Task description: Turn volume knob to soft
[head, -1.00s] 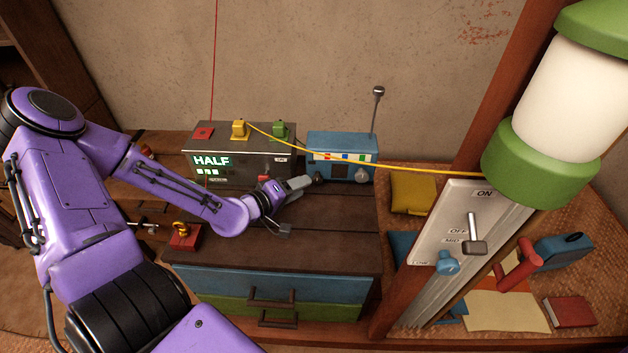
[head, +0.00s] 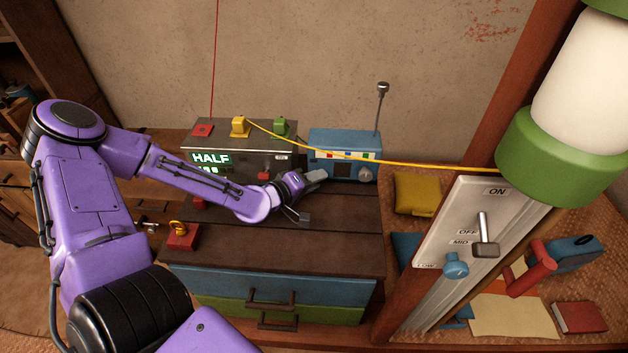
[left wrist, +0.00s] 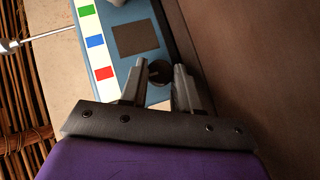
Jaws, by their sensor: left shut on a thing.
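The blue radio (head: 331,138) stands against the back wall on the dark wooden chest, with its antenna up. In the left wrist view the radio (left wrist: 119,20) shows a dark panel, coloured buttons and a dark round knob (left wrist: 160,72). My left gripper (head: 320,175) reaches the lower left of the radio's front. In the left wrist view my left gripper (left wrist: 162,76) has its fingertips on either side of the dark knob, shut on it. A grey knob (head: 365,175) sits at the radio's right. No volume marks are readable. My right gripper is out of view.
A grey box (head: 240,160) reading HALF stands left of the radio. A yellow cable (head: 420,165) runs across the radio's front. A red padlock-like block (head: 182,237) sits on the chest's left. A switch panel (head: 460,225) stands at right.

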